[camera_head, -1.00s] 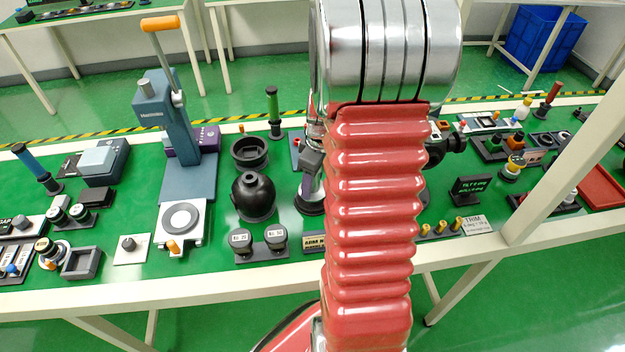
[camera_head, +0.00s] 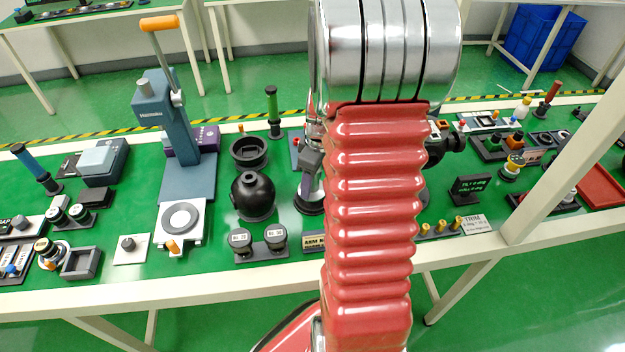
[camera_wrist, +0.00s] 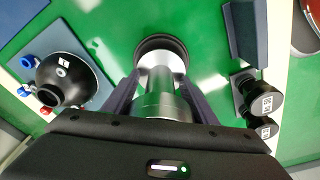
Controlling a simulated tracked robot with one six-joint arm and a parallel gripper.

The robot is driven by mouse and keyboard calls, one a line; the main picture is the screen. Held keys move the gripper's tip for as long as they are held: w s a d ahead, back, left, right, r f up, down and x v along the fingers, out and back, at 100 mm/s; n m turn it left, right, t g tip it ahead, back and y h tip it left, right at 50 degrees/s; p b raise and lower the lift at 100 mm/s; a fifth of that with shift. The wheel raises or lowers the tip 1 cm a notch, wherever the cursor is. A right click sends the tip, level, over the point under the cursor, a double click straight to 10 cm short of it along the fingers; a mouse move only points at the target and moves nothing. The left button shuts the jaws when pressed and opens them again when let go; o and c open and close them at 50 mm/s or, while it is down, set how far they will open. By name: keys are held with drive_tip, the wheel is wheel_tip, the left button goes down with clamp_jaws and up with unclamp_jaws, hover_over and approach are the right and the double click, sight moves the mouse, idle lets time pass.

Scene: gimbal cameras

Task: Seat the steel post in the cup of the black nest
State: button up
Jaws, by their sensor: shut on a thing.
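The steel post (camera_wrist: 160,105) is a shiny upright cylinder between the two dark fingers of my gripper (camera_wrist: 160,82), which is shut on it. Beyond the fingertips is a round black rim that I take for the black nest (camera_wrist: 160,40). The post's far end and a pale silver disc lie in line with this rim. I cannot tell whether the post is inside the cup or above it. In the head view, my gripper (camera_head: 312,160) shows partly at the left edge of my red arm, above a round black base (camera_head: 308,205). My arm hides the rest.
A black ball with a hole (camera_wrist: 65,80) stands left in the wrist view. Two black labelled cylinders (camera_wrist: 262,105) and a dark block (camera_wrist: 247,35) stand right. In the head view, a blue press (camera_head: 178,125) and a black ring (camera_head: 249,152) stand left of my arm.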

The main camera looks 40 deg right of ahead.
drive_tip(key=shift+d+f, duration=0.1)
drive_tip(key=shift+f, duration=0.95)
idle(0.9)
drive_tip(key=o, duration=1.7)
drive_tip(key=shift+f, duration=0.1)
drive_tip(key=r, duration=0.4)
drive_tip(key=s+r, duration=0.1)
drive_tip(key=r, duration=0.8)
drive_tip(key=shift+s+d+r, duration=0.25)
drive_tip(key=shift+r, duration=0.1)
